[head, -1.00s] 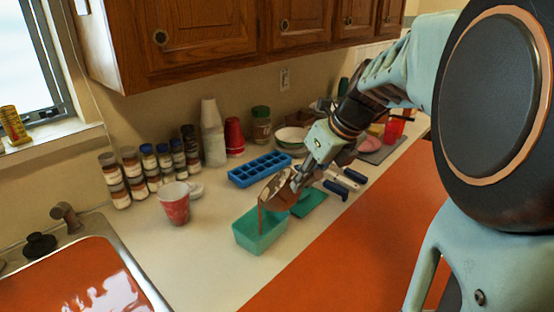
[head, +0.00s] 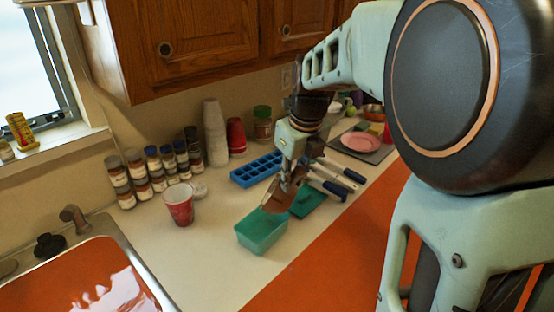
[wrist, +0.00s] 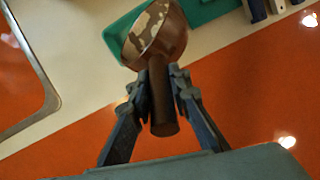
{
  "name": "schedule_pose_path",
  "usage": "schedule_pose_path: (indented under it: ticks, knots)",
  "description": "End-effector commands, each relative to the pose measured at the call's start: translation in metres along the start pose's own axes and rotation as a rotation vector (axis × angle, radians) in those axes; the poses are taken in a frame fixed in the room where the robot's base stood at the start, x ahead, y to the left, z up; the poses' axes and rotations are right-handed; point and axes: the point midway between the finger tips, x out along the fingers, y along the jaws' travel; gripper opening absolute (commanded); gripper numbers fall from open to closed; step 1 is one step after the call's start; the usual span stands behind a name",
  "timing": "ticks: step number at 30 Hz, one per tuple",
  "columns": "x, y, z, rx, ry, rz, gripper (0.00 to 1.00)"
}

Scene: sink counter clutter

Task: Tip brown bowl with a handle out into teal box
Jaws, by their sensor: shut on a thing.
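My gripper (head: 289,183) is shut on the handle of the brown bowl, which shows clearly in the wrist view (wrist: 162,112). The brown bowl (head: 274,201) hangs steeply tilted just above and behind the right end of the teal box. In the wrist view the bowl (wrist: 150,40) has pale patches on its brown inside. The open teal box (head: 262,246) stands on the pale counter; what lies in it is hard to make out. No stream shows between bowl and box.
A flat teal piece (head: 308,204) lies right of the box. Behind are a blue ice tray (head: 254,170) and blue-handled utensils (head: 330,186). A red cup (head: 179,205) stands left, near several spice jars (head: 150,172). The sink (head: 75,280) is front left.

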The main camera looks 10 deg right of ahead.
Motion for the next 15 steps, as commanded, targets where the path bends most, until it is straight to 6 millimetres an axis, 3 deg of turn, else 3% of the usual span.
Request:
schedule_pose_path:
  ticks: [15]
  knots:
    - [-0.005, 0.011, 0.016, -0.032, 0.085, -0.077, 0.00]
